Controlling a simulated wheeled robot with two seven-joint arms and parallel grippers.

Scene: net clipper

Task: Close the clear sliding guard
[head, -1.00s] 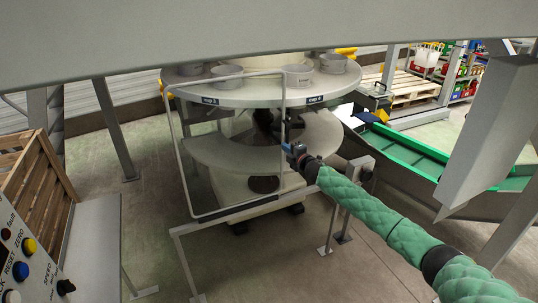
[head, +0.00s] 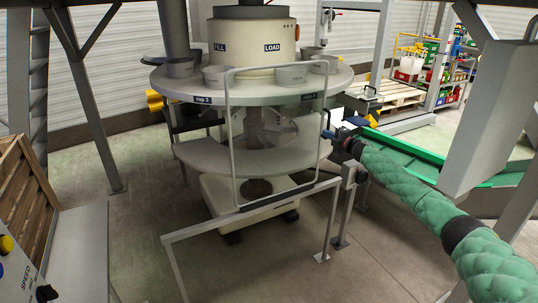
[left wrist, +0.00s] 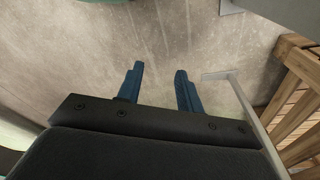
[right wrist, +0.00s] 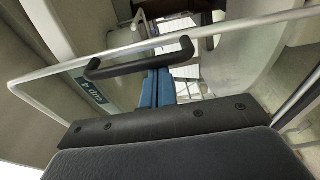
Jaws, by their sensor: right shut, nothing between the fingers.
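The clear sliding guard (head: 278,140), a see-through panel in a pale tube frame, stands upright in front of the round machine in the head view. Its lower edge is at the rail (head: 255,211). My right gripper (head: 327,135) is at the guard's right edge. In the right wrist view its blue fingers (right wrist: 157,86) are shut and empty, close to the guard's black bar handle (right wrist: 140,56). I cannot tell whether they touch it. My left gripper (left wrist: 160,78) shows only in the left wrist view, open and empty above the floor.
The machine's round table (head: 200,93) carries several grey cups behind the guard. A post (head: 346,190) stands at the rail's right end. A green chute (head: 405,155) lies behind my right arm. A wooden crate (head: 25,190) is at the left.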

